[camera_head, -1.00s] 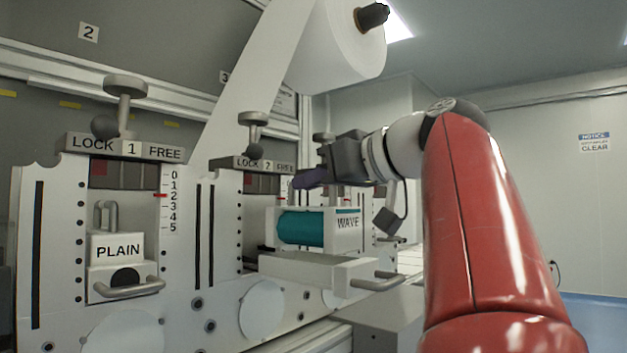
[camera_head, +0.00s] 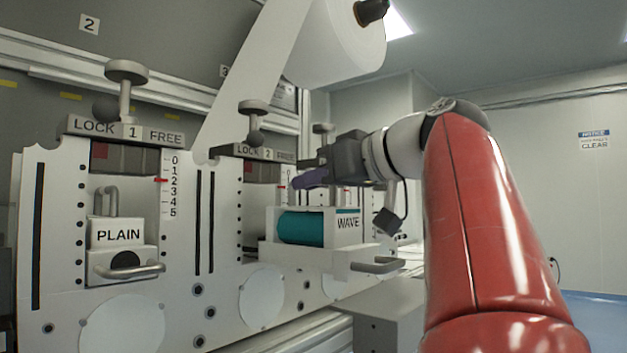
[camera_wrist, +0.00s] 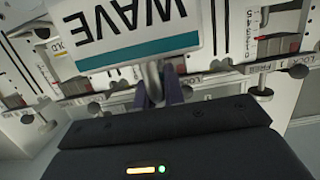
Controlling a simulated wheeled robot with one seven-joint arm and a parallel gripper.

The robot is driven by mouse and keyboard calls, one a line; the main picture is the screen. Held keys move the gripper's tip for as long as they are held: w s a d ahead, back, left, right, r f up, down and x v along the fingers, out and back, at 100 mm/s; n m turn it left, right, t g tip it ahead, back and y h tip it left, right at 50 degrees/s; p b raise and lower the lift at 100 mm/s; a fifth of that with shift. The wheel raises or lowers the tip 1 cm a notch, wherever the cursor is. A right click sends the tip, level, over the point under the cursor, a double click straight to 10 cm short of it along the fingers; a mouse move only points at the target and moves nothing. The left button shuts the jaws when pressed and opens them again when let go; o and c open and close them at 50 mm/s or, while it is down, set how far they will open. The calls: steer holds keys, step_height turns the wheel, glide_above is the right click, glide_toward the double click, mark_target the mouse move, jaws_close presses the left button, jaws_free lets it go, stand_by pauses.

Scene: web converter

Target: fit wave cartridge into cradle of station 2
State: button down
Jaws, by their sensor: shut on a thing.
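The wave cartridge (camera_head: 348,224) is a white block with a teal roller and a WAVE label. It sits low over the pulled-out cradle tray of station 2 (camera_head: 330,258), its lower edge meeting or behind the tray rim; whether it touches the tray floor is hidden. My gripper (camera_head: 310,178) is above the cartridge. In the wrist view, the fingers (camera_wrist: 158,90) are shut on the handle (camera_wrist: 154,78) of the cartridge (camera_wrist: 135,45). The tray has a grey bar handle (camera_head: 377,266) at its front.
Station 1 on the left holds a PLAIN cartridge (camera_head: 118,236). The LOCK 2 FREE plate (camera_head: 262,153) with its lever knob (camera_head: 253,107) is close behind and left of my gripper. A large white roll (camera_head: 335,50) hangs above. A grey box (camera_head: 375,315) stands below the tray.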

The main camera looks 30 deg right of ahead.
steer(key=shift+f+b, duration=0.6)
steer(key=shift+f, duration=0.15)
steer(key=c, duration=1.4)
jaws_free()
steer(key=p+v, duration=0.1)
steer(key=v, duration=0.6)
steer(key=shift+s+d+r, duration=0.1)
steer(key=shift+s, duration=0.25)
